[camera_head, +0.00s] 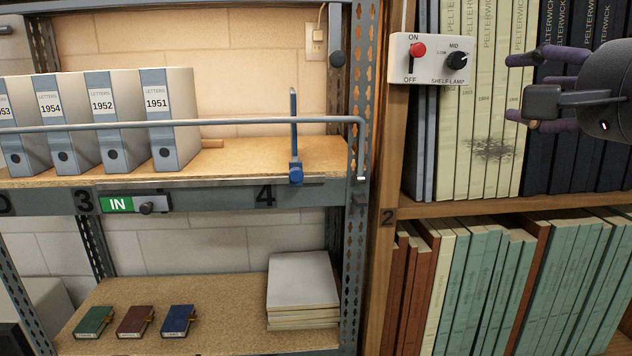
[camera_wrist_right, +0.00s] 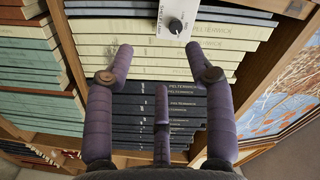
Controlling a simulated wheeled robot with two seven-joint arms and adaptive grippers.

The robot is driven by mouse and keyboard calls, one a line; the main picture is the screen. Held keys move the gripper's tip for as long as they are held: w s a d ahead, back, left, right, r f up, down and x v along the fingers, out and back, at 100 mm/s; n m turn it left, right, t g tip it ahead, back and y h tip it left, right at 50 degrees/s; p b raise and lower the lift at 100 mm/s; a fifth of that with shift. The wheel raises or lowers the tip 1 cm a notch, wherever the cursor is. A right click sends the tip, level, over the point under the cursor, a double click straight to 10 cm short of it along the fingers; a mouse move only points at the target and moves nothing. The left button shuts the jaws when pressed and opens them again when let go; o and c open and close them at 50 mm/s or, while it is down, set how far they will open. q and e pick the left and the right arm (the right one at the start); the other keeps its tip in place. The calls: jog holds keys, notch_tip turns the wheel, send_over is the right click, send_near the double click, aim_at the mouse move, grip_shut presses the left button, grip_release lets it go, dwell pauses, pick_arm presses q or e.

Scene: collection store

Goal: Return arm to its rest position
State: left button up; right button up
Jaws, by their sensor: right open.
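My right gripper (camera_head: 522,87) is at the upper right of the head view, in front of the upper row of books. Its purple fingers are spread apart and hold nothing. In the right wrist view the open fingers (camera_wrist_right: 166,62) point toward the spines of dark and cream books, with no thing between them. Whether they touch the books I cannot tell, but a gap seems to show. My left gripper is not in view.
A shelf lamp switch box (camera_head: 427,59) with a red button and black knob sits left of my right gripper. A bookcase (camera_head: 480,207) holds books on two levels. A metal rack (camera_head: 230,190) with grey letter files (camera_head: 176,130) and a rail (camera_head: 230,121) stands left.

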jog(key=w+a+f+n+g+y+b, duration=0.1)
jog(key=w+a+f+n+b, duration=0.1)
jog(key=w+a+f, duration=0.45)
jog(key=w+a+f+n+g+b, duration=0.1)
jog(key=w+a+f+g+b, duration=0.2)
jog(key=f, duration=0.7)
jog(key=w+a+f+n+y+b, duration=0.1)
jog(key=w+a+f+n, duration=0.1)
jog(key=w+a+f, duration=0.5)
jog(key=w+a+f+n+g+b, duration=0.1)
jog(key=w+a+f+g+b, duration=0.15)
jog(key=f, duration=1.65)
jog(key=w+a+f+n+g+b, duration=0.1)
jog(key=w+f+n+g+b, duration=0.2)
jog(key=f, duration=1.6)
jog(key=s+d+f+m+g+b, duration=0.15)
jog(key=s+f+b, duration=0.25)
jog(key=f, duration=1.4)
jog(key=s+f+g+b, duration=0.25)
jog(key=s+f, duration=0.25)
jog(key=f, duration=1.4)
jog(key=s+d+f+g+b, duration=0.1)
jog(key=s+f+b, duration=0.3)
jog(key=s+f, duration=0.7)
jog(key=s+d+f+m+g+b, duration=0.1)
jog(key=s+d+f+g+b, duration=0.1)
jog(key=s+f, duration=1)
jog(key=shift+f+b, duration=0.75)
jog(key=shift+b, duration=0.15)
